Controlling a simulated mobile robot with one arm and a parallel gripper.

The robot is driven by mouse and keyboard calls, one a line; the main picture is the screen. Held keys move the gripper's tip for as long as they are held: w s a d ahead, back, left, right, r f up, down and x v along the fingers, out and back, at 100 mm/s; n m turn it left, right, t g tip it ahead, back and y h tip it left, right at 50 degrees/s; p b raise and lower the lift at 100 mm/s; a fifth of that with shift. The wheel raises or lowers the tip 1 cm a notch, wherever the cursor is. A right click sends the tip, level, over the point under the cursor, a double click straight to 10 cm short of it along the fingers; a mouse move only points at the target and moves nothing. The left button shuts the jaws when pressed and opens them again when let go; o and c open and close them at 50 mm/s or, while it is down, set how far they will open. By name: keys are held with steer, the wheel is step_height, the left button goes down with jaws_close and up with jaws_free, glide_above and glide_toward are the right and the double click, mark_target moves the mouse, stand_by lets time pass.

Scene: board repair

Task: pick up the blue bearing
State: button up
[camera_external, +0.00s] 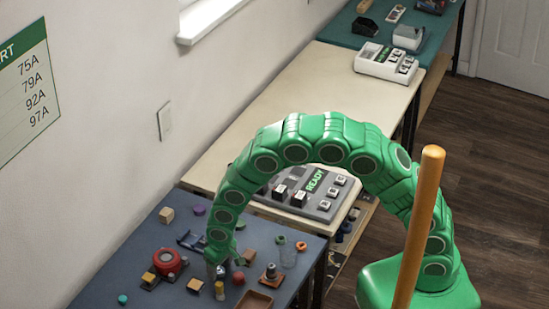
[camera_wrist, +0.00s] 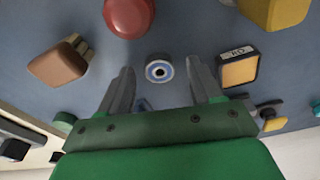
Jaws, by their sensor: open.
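The blue bearing (camera_wrist: 158,70) shows in the wrist view as a small metal ring with a blue band and a dark centre, on the blue-grey table top. My gripper (camera_wrist: 160,66) is open, with one finger on each side of the bearing in the picture. Both fingers look apart from it, and I cannot tell the height of the fingertips above the table. In the external view my gripper (camera_external: 220,268) is low over the near table, among small parts. I cannot make out the bearing there.
Around the bearing in the wrist view are a red round piece (camera_wrist: 129,14), a brown block (camera_wrist: 57,66), a labelled orange-faced block (camera_wrist: 240,68) and a yellow block (camera_wrist: 276,10).

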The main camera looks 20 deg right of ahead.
mark_target(219, 269)
steer(key=shift+f, duration=0.1)
steer(key=c, duration=1.1)
steer(key=shift+r, duration=0.5)
step_height(219, 269, up, 2)
steer(key=shift+r, duration=0.2)
steer(key=s+d+r, duration=0.1)
steer(key=r, duration=0.1)
steer(key=s+d+r, duration=0.1)
steer(key=d+r, duration=0.2)
steer(key=shift+s+d+r, duration=0.1)
steer(key=shift+s+r, duration=0.2)
steer(key=shift+s, duration=0.1)
steer(key=s+d+r, duration=0.1)
steer(key=d, duration=0.1)
steer(key=s+d+r, duration=0.1)
steer(key=s+d, duration=0.1)
steer(key=d, duration=0.1)
steer(key=s+d+r, duration=0.2)
steer(key=shift+d, duration=0.3)
